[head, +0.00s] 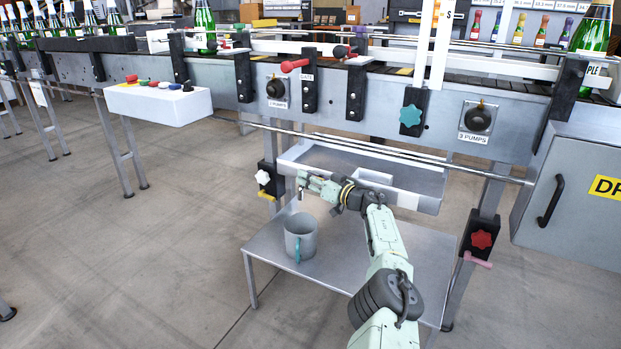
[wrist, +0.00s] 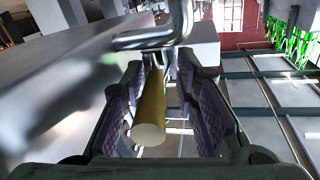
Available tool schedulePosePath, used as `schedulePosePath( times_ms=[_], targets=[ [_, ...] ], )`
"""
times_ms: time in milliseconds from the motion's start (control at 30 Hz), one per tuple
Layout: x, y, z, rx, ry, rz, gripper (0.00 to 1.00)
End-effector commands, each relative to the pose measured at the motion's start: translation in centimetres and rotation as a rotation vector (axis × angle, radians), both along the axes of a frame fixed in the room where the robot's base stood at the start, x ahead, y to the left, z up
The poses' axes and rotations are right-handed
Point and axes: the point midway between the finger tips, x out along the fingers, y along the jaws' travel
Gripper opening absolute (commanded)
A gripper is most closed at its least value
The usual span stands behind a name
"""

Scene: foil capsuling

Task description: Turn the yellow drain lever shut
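In the wrist view the lever is a yellow rod (wrist: 150,115) pointing toward the camera, between the two fingers. In the wrist view my gripper (wrist: 160,85) is open, with the fingers apart on either side of the rod. A gap shows on the rod's right; contact on its left I cannot tell.
A bent metal pipe (wrist: 150,38) crosses just above the lever in the wrist view. A grey mug (head: 300,238) stands on the low metal table (head: 272,262) beneath my gripper. A shallow metal tray (head: 425,178) hangs behind my forearm. A red star knob (head: 481,240) is on the right leg.

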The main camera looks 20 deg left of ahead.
Motion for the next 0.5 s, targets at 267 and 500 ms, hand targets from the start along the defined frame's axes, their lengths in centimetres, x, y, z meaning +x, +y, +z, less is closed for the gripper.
schedulePosePath(
  times_ms=[267,500],
  targets=[
    [0.14,-0.22,0.08,0.001,0.000,-0.006,0.34],
    [0.13,-0.32,0.54,0.002,0.001,-0.028,0.34]
  ],
)
